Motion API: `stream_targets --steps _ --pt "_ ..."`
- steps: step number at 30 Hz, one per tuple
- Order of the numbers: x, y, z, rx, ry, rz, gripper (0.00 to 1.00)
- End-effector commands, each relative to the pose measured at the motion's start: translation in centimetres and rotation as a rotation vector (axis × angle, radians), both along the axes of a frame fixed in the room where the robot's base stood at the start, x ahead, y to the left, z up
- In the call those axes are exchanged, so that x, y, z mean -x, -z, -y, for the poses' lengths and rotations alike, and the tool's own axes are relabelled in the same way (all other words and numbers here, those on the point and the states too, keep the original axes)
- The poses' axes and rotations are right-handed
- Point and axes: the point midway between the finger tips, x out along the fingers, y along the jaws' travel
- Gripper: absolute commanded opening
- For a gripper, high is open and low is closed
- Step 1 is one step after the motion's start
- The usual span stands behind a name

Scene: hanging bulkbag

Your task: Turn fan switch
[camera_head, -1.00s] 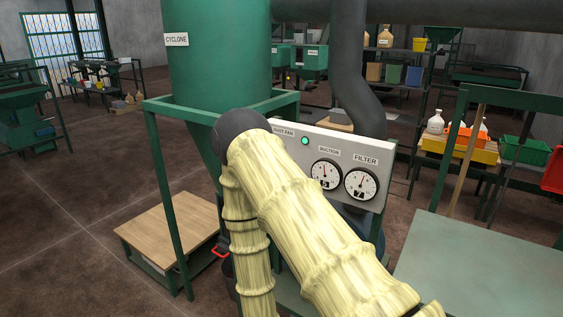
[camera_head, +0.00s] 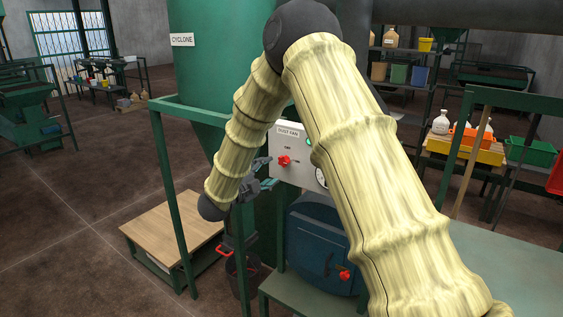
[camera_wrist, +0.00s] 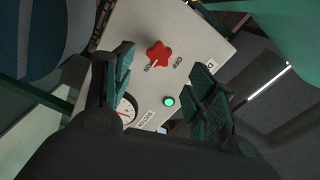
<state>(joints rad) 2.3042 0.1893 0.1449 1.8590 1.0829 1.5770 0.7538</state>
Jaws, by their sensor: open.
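The fan switch is a red knob (camera_head: 284,160) on the white dust fan panel (camera_head: 288,141). In the wrist view the red knob (camera_wrist: 159,54) sits beside ON and OFF labels; I cannot tell its exact setting. My gripper (camera_head: 263,168) is just left of the knob in the head view, close to the panel's left edge. In the wrist view my gripper (camera_wrist: 164,68) is open, with one finger on each side of the knob in the picture. The fingers appear apart from the knob, nearer the camera.
A lit green lamp (camera_wrist: 168,101) and a dial gauge (camera_wrist: 126,110) share the panel. The green cyclone (camera_head: 215,75) stands behind, with a green frame post (camera_head: 172,200) to the left. A blue machine (camera_head: 318,250) is below. A wooden platform (camera_head: 170,228) lies lower left.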

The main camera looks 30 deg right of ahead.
Motion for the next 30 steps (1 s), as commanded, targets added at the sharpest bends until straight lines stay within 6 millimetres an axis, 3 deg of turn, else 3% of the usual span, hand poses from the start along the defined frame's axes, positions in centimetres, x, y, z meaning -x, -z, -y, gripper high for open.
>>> stream_targets --steps 15,21,30 --pt "-3.0 -0.2 7.2 0.001 -0.002 -0.003 0.57" --pt "-3.4 0.0 8.3 0.001 -0.003 -0.004 0.57" --pt "-3.5 0.1 8.5 0.001 -0.003 -0.004 0.57"
